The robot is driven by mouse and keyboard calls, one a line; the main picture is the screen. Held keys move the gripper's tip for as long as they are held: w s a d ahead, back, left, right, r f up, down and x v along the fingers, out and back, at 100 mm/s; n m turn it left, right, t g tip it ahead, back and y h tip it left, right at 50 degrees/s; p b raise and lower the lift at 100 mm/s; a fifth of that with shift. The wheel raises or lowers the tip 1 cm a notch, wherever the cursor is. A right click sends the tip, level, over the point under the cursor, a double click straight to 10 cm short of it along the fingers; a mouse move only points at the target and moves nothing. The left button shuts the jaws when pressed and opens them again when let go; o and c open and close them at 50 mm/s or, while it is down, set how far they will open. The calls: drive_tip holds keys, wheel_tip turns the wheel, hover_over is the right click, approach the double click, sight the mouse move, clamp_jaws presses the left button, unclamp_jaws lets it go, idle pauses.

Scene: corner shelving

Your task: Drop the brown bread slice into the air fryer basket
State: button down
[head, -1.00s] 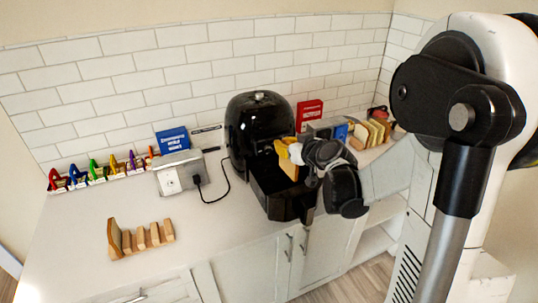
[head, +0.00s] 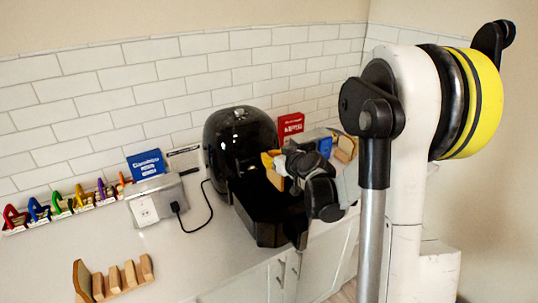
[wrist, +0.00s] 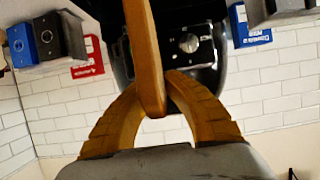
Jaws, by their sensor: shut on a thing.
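The brown bread slice (wrist: 145,55) shows edge-on in the wrist view. My gripper (wrist: 153,108) has its orange fingers closed on it. In the head view my gripper (head: 272,162) is at the right side of the black air fryer (head: 238,140), with the slice (head: 279,183) small and partly hidden by the wrist. The air fryer basket (head: 268,232) is pulled out toward the counter's front edge, below and beside the gripper. The slice appears to be over or near the basket's back right; its exact height cannot be told. The fryer also shows in the wrist view (wrist: 205,75).
A wooden rack (head: 115,280) stands at the front left. A socket box (head: 150,205) with a black cable is left of the fryer. Colored holders (head: 75,200) line the wall. A blue box (head: 148,164) and a red box (head: 290,126) stand at the back.

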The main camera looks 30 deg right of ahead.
drive_tip(key=shift+f, duration=0.3)
drive_tip(key=c, duration=1.5)
unclamp_jaws()
drive_tip(key=v, duration=1.2)
